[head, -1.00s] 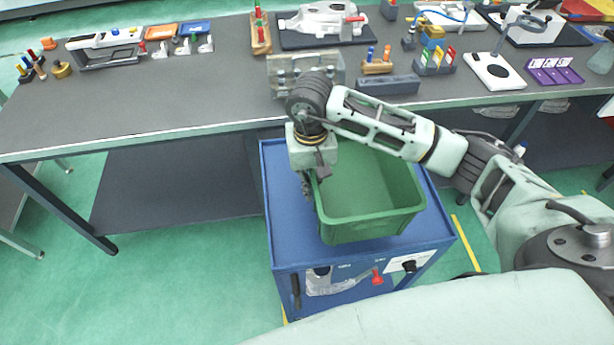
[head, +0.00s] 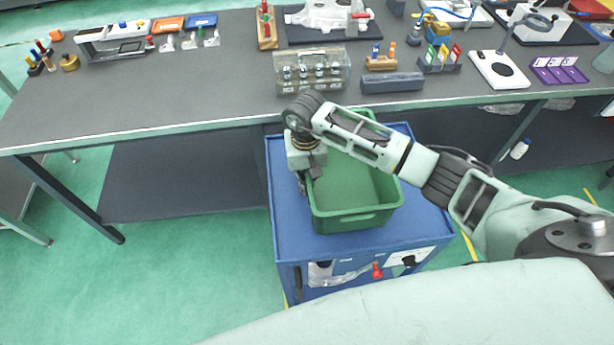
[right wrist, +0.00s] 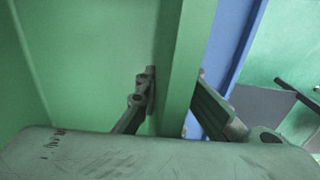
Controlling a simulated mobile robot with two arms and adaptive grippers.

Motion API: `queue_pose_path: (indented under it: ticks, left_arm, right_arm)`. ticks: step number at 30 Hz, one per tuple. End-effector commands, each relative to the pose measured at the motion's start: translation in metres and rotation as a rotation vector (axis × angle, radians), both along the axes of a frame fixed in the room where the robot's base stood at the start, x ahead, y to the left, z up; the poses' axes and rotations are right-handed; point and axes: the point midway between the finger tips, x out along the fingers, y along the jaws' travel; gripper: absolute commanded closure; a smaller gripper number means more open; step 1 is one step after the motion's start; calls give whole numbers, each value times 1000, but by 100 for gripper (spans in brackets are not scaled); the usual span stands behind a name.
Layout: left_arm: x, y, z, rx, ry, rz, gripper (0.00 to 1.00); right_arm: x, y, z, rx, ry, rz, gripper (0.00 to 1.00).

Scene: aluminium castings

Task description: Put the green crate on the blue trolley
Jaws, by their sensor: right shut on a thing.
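The green crate (head: 352,190) is upright and empty, over the top of the blue trolley (head: 424,222). It appears to rest on the trolley top, with blue surface showing on its left and right. My right gripper (head: 308,178) is at the crate's left wall, pointing down. In the right wrist view its fingers (right wrist: 172,105) stand on either side of the green crate wall (right wrist: 185,70), shut on it. The blue trolley edge (right wrist: 232,45) shows beyond the wall. My left gripper is not in view.
A long grey workbench (head: 190,95) stands behind the trolley, close to my right arm. On it are a clear case of metal parts (head: 312,72), a dark grey block (head: 392,82) and a magnifier stand (head: 498,70). Green floor at the left is free.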

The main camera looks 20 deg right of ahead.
Motion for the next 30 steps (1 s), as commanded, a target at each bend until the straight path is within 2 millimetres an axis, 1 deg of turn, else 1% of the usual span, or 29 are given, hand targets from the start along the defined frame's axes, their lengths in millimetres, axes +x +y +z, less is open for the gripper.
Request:
queue_pose_path:
  ticks: [3,4,10,19,22,23,26,30]
  left_arm:
    - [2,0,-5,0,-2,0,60]
    - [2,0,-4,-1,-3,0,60]
    - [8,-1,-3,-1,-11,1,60]
    - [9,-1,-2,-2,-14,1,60]
    - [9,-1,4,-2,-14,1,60]
    - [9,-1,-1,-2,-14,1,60]
    - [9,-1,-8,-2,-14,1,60]
    - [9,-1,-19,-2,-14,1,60]
  right_arm:
    - [1,0,-3,-1,-3,0,100]
    - [0,0,-3,0,-1,0,92]
    - [0,0,-2,0,0,0,75]
    - [0,0,-1,0,0,0,74]
    - [0,0,3,0,1,-1,74]
    - [1,0,4,0,-2,0,74]
    - [2,0,19,0,-6,0,74]
    - [2,0,49,-2,-8,1,74]
